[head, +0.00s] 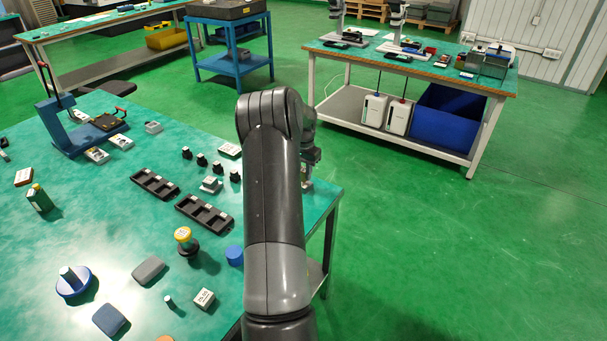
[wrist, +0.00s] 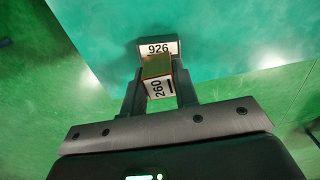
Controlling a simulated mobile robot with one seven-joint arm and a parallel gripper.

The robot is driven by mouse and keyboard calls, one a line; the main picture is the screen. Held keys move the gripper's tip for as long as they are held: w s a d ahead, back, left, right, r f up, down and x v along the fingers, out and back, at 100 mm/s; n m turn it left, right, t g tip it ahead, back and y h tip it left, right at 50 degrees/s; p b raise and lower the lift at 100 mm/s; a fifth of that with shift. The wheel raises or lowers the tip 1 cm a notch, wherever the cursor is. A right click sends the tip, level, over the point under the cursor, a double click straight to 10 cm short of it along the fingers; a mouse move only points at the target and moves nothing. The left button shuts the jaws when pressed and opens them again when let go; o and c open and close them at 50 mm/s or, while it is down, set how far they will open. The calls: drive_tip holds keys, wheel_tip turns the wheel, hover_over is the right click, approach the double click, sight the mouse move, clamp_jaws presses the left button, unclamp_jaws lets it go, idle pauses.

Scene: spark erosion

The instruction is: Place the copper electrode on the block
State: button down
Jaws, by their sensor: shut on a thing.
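In the wrist view my gripper (wrist: 158,76) is shut on the copper electrode (wrist: 156,67), a small squarish piece with a brassy face and a white label reading 260. A block (wrist: 158,47) with a white label reading 926 shows just past the fingertips, at the electrode's far side. I cannot tell whether the electrode touches the block or is held just above it. In the head view my gripper (head: 311,158) hangs at the right edge of the green table, partly hidden by my arm. The electrode and block are too small there to make out clearly.
The green table (head: 95,215) holds black trays (head: 204,214), several small black-based pieces, a yellow-topped jar (head: 185,240) and a blue round holder (head: 74,284). The table's right edge is close to my gripper. Open green floor lies beyond it.

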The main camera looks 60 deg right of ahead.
drive_tip(key=shift+f, duration=0.55)
drive_tip(key=shift+f, duration=0.1)
drive_tip(key=c, duration=1.1)
unclamp_jaws()
wheel_tip(320, 180, up, 12)
drive_tip(key=shift+r, duration=0.1)
